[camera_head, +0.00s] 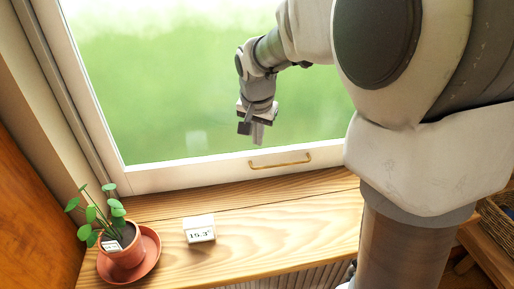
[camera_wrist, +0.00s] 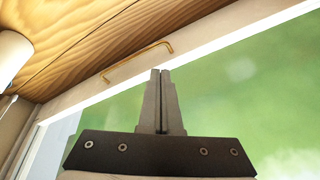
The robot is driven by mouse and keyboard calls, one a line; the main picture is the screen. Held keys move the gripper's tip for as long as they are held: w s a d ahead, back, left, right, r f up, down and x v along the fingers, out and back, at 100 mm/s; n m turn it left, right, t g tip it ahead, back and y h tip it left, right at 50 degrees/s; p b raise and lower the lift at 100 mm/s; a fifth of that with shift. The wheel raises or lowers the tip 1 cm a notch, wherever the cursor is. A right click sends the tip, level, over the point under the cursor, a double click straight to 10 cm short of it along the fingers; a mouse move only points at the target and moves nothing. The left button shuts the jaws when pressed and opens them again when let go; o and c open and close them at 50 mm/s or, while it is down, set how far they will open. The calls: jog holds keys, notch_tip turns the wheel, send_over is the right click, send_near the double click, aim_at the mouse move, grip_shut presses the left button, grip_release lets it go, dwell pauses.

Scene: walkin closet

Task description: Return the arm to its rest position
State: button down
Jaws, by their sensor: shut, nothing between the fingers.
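My gripper (camera_head: 256,132) hangs at the end of my arm in front of the window pane, above the window's lower frame. In the wrist view my gripper (camera_wrist: 160,72) has its two fingers together with nothing between them. The brass window handle (camera_head: 280,161) is on the lower frame, below and to the right of my gripper in the head view. The handle also shows in the wrist view (camera_wrist: 136,60), near the fingertips in the picture; I cannot tell the exact gap. My arm extends from the right side of the head view.
A wooden sill (camera_head: 270,218) runs below the window (camera_head: 170,90). A wicker basket (camera_head: 496,220) is at the right edge.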

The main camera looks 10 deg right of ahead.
jog(key=s+d+r+n+t, duration=0.1)
jog(key=s+r+n, duration=0.1)
jog(key=s+r, duration=0.35)
jog(key=s+d+r+n, duration=0.1)
jog(key=s+r, duration=0.1)
jog(key=s, duration=0.6)
jog(key=s+f+n, duration=0.1)
jog(key=s+n, duration=0.2)
jog(key=s, duration=0.8)
jog(key=shift+s+f+n+t+y, duration=0.15)
jog(key=shift+f+n+t+y, duration=0.15)
jog(key=shift+f+t+y, duration=0.1)
